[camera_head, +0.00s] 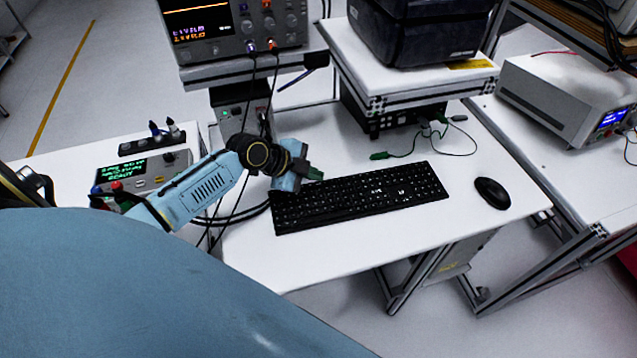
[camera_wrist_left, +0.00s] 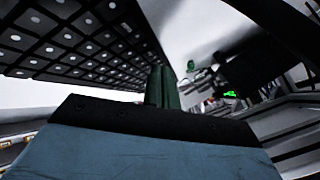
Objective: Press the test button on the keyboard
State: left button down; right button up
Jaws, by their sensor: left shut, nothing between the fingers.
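The black keyboard (camera_head: 362,196) lies on the white table, slightly tilted in the head view. In the left wrist view the keyboard (camera_wrist_left: 75,45) fills the upper left, with rows of dark keys. My left gripper (camera_head: 314,174) is at the keyboard's left end, near its back left corner. Its dark green fingers are shut together with nothing between them, and they also show in the left wrist view (camera_wrist_left: 162,86). I cannot tell whether the fingertips touch a key. The test button cannot be told apart from the other keys. My right gripper is not in view.
A black mouse (camera_head: 492,193) lies right of the keyboard. A green cable (camera_head: 402,154) lies behind it. A dark printer-like device (camera_head: 425,30) stands on a raised shelf. A control box with a green display (camera_head: 135,174) is at the left. The table front is clear.

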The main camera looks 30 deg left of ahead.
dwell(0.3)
pick_arm(q)
jog(key=shift+f+b, duration=0.45)
jog(key=shift+f+b, duration=0.4)
dwell(0.5)
jog(key=shift+r, duration=0.1)
jog(key=shift+r+p, duration=0.7)
jog(key=shift+r, duration=0.05)
notch_tip(320, 180, up, 5)
jog(key=p, duration=0.4)
dwell(0.4)
